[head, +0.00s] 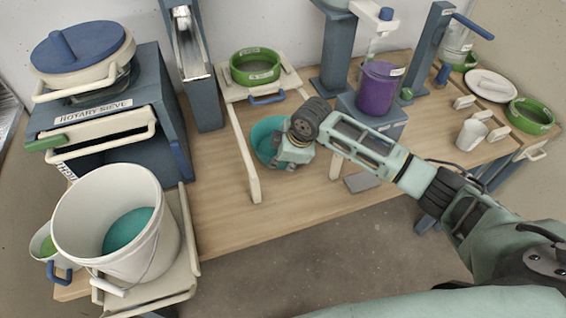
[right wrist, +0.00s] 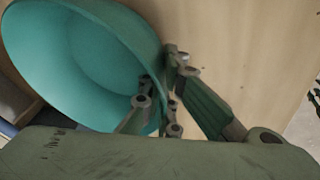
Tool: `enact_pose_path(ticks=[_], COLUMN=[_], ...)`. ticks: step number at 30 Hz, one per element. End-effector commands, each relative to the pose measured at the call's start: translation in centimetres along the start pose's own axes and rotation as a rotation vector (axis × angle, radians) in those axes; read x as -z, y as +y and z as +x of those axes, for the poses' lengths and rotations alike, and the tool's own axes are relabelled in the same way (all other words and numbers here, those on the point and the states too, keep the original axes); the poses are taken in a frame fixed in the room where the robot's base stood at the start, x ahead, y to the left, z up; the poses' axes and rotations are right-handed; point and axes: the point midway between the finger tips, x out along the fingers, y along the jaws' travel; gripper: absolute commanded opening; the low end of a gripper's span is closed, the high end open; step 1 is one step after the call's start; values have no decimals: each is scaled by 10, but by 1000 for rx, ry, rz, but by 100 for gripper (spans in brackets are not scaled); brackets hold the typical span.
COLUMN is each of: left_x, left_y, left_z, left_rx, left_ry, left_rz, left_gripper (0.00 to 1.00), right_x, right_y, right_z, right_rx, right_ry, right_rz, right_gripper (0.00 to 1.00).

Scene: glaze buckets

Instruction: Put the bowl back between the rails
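The teal bowl (head: 262,143) shows in the head view in the space between two cream rails, a left rail (head: 245,155) and a right rail (head: 335,166). It lies closer to the left rail. My right gripper (head: 291,152) is at the bowl's right side and hides part of it. In the right wrist view the bowl (right wrist: 75,60) fills the upper left, and my right gripper (right wrist: 160,92) has one finger inside and one outside its wall, closed on the rim. Whether the bowl touches the table is unclear. My left gripper is out of view.
A green-rimmed sieve (head: 255,68) sits on the stand behind the bowl. A white bucket (head: 118,220) stands front left, below the rotary sieve (head: 95,110). A purple container (head: 378,88) stands behind my right arm. A grey flat piece (head: 362,183) lies on the wooden table (head: 225,215).

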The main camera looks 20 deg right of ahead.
Motion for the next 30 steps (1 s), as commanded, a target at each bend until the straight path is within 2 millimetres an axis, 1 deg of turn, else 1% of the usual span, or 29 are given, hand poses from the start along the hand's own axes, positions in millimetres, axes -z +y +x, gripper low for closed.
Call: enact_pose_path(ticks=[1, 3, 13, 21, 30], left_x=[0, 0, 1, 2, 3], left_y=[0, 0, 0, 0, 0], left_z=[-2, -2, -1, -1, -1], left_rx=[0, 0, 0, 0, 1], left_ry=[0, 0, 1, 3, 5], left_rz=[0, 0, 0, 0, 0], left_gripper=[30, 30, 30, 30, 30], right_x=[-2, -2, -4, -4, -4], right_y=[-2, -2, -3, -3, -3], right_z=[6, 10, 13, 13, 12], right_rx=[2, -1, -1, 0, 0], right_ry=[-1, 1, 0, 0, 0], right_rz=[0, -1, -1, -1, -1], right_gripper=[0, 0, 0, 23, 23])
